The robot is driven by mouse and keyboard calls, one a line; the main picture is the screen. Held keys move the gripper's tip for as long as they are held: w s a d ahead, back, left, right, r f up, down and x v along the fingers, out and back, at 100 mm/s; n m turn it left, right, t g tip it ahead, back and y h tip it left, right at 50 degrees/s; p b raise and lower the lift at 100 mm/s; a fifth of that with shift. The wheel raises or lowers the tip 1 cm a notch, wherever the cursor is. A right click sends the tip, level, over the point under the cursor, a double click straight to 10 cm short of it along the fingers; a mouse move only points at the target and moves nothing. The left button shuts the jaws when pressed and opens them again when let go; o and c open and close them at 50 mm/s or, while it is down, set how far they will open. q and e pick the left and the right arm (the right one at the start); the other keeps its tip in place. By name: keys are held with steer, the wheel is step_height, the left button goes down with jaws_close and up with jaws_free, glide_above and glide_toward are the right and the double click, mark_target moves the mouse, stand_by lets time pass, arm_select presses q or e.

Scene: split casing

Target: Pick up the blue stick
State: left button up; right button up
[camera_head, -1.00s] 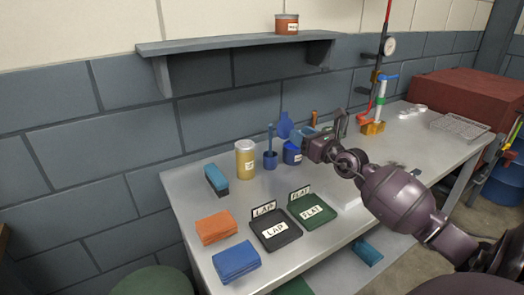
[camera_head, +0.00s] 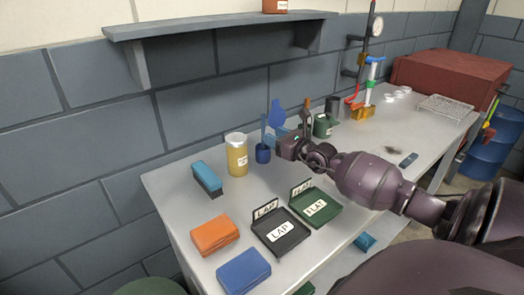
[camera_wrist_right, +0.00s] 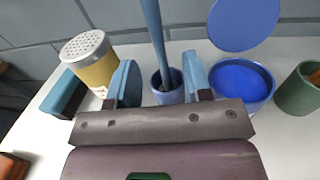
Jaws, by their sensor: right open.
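The blue stick (camera_head: 263,128) stands upright in a small blue cup (camera_head: 263,154) beside the yellow canister. In the right wrist view the stick (camera_wrist_right: 155,35) rises from the cup (camera_wrist_right: 167,92) and leans slightly. My right gripper (camera_head: 284,137) is open and empty, just to the right of the stick in the head view. In the right wrist view its two blue-grey fingers (camera_wrist_right: 160,82) appear to either side of the cup and stick. The stick is not between closed jaws. I cannot tell the exact remaining distance. My left gripper is not in view.
A yellow canister (camera_wrist_right: 92,62) stands left of the cup. An open blue tin (camera_wrist_right: 240,82) with raised lid is at its right, then a green cup (camera_wrist_right: 300,90). LAP (camera_head: 283,236) and FLAT (camera_head: 318,207) trays lie in front. A shelf (camera_head: 220,25) hangs above.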

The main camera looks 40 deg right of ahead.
steer(key=w, duration=0.7)
steer(key=shift+a+r+b, duration=0.2)
steer(key=shift+b, duration=0.15)
jaws_close()
